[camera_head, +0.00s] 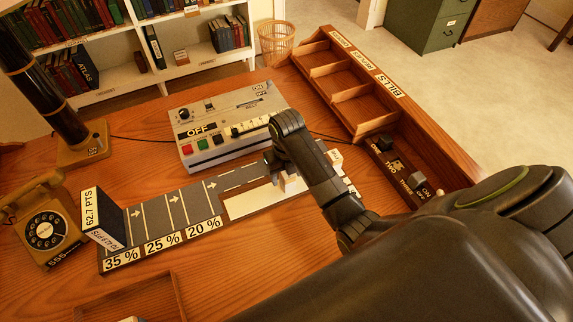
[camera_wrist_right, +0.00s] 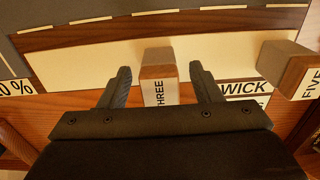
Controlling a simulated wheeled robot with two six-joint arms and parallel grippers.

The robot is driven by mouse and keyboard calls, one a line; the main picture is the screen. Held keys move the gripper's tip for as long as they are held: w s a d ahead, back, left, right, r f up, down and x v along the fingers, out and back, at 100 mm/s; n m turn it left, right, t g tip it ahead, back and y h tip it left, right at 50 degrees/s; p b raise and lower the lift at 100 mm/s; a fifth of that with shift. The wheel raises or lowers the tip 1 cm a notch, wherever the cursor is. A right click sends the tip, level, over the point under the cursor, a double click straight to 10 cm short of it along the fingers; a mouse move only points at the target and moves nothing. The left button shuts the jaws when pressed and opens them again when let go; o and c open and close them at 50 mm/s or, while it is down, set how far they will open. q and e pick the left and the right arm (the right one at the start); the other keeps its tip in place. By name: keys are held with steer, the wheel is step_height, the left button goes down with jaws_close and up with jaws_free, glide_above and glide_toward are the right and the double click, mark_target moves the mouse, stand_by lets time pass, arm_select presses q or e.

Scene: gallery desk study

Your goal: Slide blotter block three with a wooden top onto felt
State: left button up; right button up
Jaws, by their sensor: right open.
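Blotter block three (camera_wrist_right: 158,72), with a wooden top and a white THREE label, shows in the right wrist view. It stands between the two fingers of my right gripper (camera_wrist_right: 158,88), which is open with gaps visible beside the block. In the head view my right gripper (camera_head: 286,183) is low over the right part of the board and mostly hides the block. A grey felt-like strip (camera_head: 150,218) with white lines and arrows runs along the board, beside a cream strip (camera_head: 245,204). My left gripper is not in view.
Block FIVE (camera_wrist_right: 286,66) stands right of block three. A grey control box (camera_head: 225,125) is behind the board. A dark 62.7 PTS sign (camera_head: 103,222) and a telephone (camera_head: 45,228) are at left. A wooden compartment tray (camera_head: 350,92) lies at back right.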

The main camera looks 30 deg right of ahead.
steer(key=shift+f, duration=0.85)
steer(key=shift+c, duration=0.2)
steer(key=c, duration=1)
steer(key=shift+r, duration=0.1)
steer(key=shift+c, duration=0.2)
steer(key=shift+r, duration=0.15)
steer(key=shift+w, duration=0.15)
steer(key=shift+w+b, duration=0.35)
steer(key=shift+w, duration=1.05)
steer(key=shift+w+d+b, duration=0.15)
steer(key=shift+w+b, duration=0.65)
steer(key=shift+w, duration=0.7)
steer(key=shift+w+d+b, duration=0.1)
steer(key=shift+w+b, duration=0.65)
steer(key=shift+w, duration=0.7)
